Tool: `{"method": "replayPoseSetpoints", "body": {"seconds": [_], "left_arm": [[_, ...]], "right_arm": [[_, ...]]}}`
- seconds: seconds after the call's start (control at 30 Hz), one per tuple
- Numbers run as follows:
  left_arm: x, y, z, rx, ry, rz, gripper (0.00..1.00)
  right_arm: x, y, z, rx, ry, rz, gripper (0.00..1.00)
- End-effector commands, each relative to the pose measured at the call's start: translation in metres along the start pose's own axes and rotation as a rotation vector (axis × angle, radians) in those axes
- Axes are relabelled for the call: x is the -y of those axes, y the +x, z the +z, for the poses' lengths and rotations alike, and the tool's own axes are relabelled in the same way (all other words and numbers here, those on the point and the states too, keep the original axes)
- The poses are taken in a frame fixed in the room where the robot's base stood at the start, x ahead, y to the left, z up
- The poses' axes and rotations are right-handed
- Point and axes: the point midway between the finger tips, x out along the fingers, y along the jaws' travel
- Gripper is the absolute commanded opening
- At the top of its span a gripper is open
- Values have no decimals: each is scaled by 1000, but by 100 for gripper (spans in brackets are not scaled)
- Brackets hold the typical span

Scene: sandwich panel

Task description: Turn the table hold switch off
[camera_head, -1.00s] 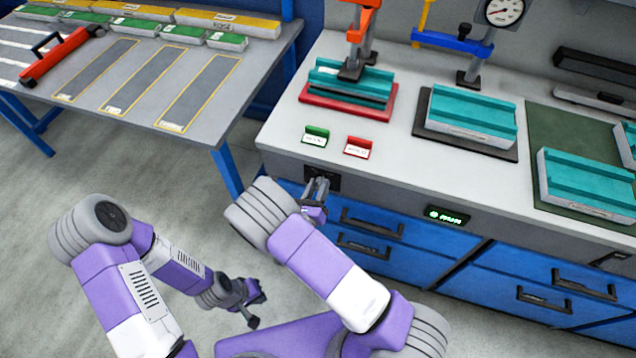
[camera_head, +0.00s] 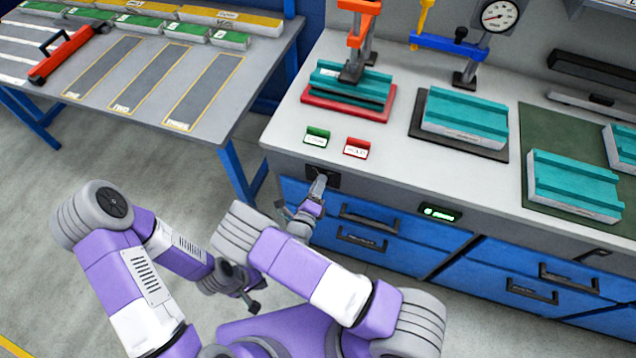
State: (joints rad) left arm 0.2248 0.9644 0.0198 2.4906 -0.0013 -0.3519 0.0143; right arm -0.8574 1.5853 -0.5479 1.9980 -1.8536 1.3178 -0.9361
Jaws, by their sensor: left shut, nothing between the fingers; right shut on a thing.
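A dark switch plate (camera_head: 333,180) is set in the front face of the workbench, below the green and red tags. My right gripper (camera_head: 318,186) is at this plate, shut on a small part there. The fingers cover that part, so I cannot tell which way the switch points. My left gripper (camera_head: 254,306) is shut and empty, low over the floor, away from the bench. A small display (camera_head: 440,214) with green lit characters is on the bench front to the right; its text is too small to read.
The workbench (camera_head: 400,170) has blue drawers with handles (camera_head: 370,219) below the plate. On top are a green tag (camera_head: 317,136), a red tag (camera_head: 356,148), a red fixture (camera_head: 345,105) and teal panels (camera_head: 464,115). A grey side table (camera_head: 150,95) stands at left.

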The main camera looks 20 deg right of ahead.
Motion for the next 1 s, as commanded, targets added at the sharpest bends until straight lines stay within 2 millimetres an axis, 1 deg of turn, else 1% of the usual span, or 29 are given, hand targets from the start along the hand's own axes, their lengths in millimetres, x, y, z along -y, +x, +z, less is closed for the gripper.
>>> {"method": "replayPoseSetpoints", "body": {"seconds": [0.2, 0.67, 0.7, 0.83, 0.87, 1.0], "left_arm": [[-1, -3, 0, 0, 0, 0, 0], [-1, -3, 0, 0, 0, 0, 0], [-1, -3, 0, 0, 0, 0, 0], [-1, -3, 0, 0, 0, 0, 0], [-1, -3, 0, 0, 0, 0, 0], [-1, -3, 0, 0, 0, 0, 0]], "right_arm": [[-1, 0, 0, -1, -54, 1, 3], [-1, 0, -1, -1, -65, 2, 3], [-1, 0, -1, -1, -65, 2, 36], [-1, 0, -1, -1, -65, 1, 56], [-1, 0, -1, -1, -64, 1, 58], [-1, 0, 0, -1, -64, 1, 58]]}}
